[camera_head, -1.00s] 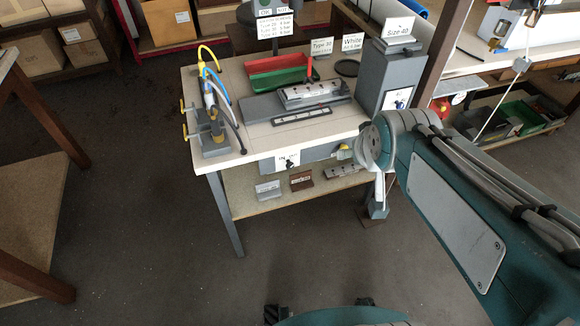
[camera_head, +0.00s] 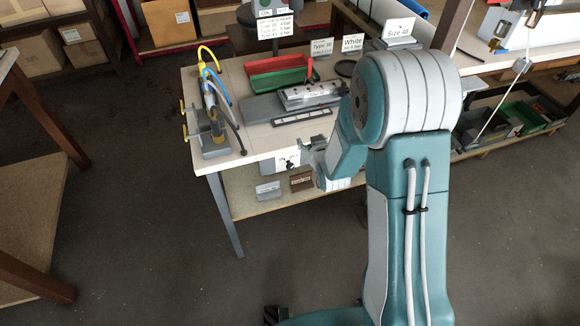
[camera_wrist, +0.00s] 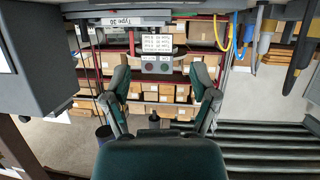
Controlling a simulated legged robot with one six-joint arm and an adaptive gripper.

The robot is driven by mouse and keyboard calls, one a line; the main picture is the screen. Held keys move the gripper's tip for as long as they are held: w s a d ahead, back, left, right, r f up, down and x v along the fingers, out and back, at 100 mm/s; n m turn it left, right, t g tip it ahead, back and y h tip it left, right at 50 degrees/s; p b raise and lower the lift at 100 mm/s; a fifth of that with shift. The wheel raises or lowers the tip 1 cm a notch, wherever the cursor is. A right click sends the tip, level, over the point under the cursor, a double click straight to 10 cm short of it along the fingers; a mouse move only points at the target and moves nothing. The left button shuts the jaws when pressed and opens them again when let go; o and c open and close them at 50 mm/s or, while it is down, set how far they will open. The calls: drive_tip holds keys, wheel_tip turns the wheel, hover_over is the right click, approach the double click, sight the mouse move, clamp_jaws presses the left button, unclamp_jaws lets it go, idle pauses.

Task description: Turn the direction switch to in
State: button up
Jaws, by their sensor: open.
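A small black knob (camera_head: 289,163), which appears to be the direction switch, sits on the pale front panel (camera_head: 270,166) under the tabletop edge. Its setting is too small to read. My gripper (camera_head: 311,152) is just to the right of the knob in the head view, close to the table's front edge; I cannot tell whether it touches. In the wrist view my gripper (camera_wrist: 160,80) is open, its two dark fingers wide apart with nothing clearly held. I cannot make out the switch in the wrist view.
My arm hides the right side of the table. A lower shelf (camera_head: 240,197) is below. The floor at left front is clear.

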wheel_tip(320, 180, down, 10)
drive_tip(key=s+a+t+y, duration=0.1)
drive_tip(key=a+t, duration=0.1)
drive_tip(key=t+y, duration=0.1)
drive_tip(key=t, duration=0.1)
approach(291, 169)
drive_tip(key=shift+n, duration=0.3)
drive_tip(key=x, duration=1)
drive_tip(key=shift+w+a+r, duration=0.1)
drive_tip(key=shift+w+a, duration=0.05)
drive_tip(key=shift+w, duration=0.2)
clamp_jaws()
